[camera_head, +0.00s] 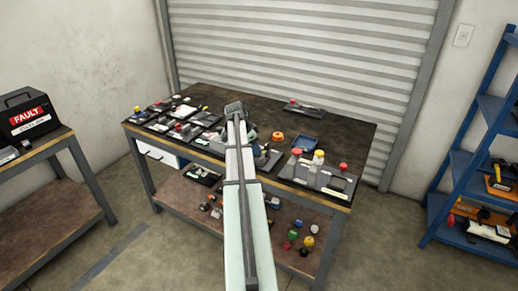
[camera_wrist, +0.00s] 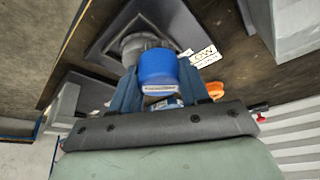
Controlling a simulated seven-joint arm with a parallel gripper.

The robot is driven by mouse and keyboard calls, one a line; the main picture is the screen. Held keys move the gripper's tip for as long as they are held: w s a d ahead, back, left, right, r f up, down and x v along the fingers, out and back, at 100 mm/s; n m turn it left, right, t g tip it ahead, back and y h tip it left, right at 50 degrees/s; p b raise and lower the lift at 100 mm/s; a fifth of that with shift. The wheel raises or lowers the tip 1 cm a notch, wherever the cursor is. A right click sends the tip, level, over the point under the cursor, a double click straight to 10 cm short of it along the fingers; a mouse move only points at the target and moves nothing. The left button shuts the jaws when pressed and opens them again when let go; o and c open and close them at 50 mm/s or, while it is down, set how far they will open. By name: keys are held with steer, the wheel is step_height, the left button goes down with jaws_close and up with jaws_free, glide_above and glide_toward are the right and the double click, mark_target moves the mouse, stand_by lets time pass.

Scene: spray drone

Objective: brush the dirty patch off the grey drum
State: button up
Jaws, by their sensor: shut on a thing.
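In the wrist view my gripper (camera_wrist: 158,78) has its two dark blue fingers closed on a bright blue rounded thing with a pale strip along its lower edge, which seems to be the brush (camera_wrist: 157,66). Just beyond it is a grey rounded body, likely the grey drum (camera_wrist: 133,43), on a dark square plate. The blue thing overlaps the drum in this view; I cannot tell whether they touch. No dirty patch can be made out. In the head view my arm reaches over the workbench and hides the gripper and what it holds.
The workbench (camera_head: 345,135) carries several small devices along its left and front. A blue tray (camera_head: 306,142) and an orange ring-like part (camera_head: 277,137) lie right of my arm. A white label (camera_wrist: 204,56) is near the drum. A blue shelf (camera_head: 470,170) stands right.

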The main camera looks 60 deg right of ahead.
steer(key=shift+s, duration=2.7)
step_height(320, 180, up, 8)
steer(key=shift+w+a, duration=0.1)
steer(key=shift+w, duration=0.1)
